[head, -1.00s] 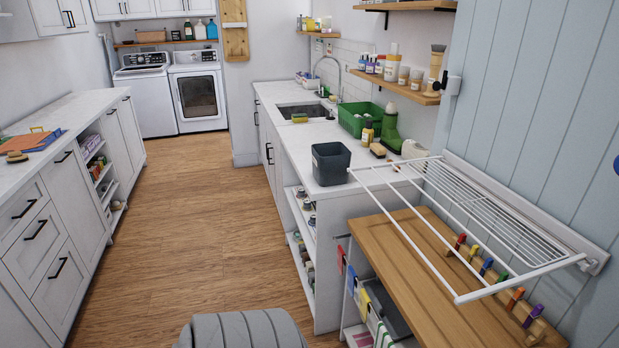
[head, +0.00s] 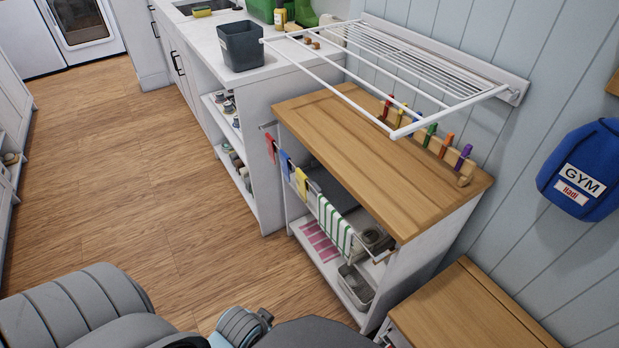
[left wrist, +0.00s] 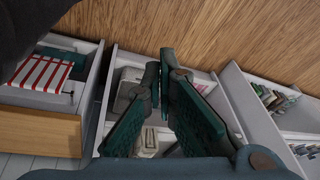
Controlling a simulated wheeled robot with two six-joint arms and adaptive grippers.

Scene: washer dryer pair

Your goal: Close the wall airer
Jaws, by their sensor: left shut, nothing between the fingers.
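The wall airer (head: 370,98) is a white wire rack fixed to a white wall rail (head: 440,57) on the panelled wall at the upper right of the head view. It is folded out, sticking out from the wall above the wooden worktop. Its front bar (head: 330,93) hangs clear of the worktop. In the left wrist view my left gripper (left wrist: 161,74) has dark teal fingers with their tips together and nothing held. It is apart from the airer, which that view does not show. My right gripper is not in view.
A wooden-topped unit (head: 330,120) with a row of coloured pegs stands below the airer. A dark grey bin (head: 240,47) is on the counter to the left. A lower wooden cabinet (head: 470,312) and a blue gym bag (head: 585,170) are at the right. Floor is clear at left.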

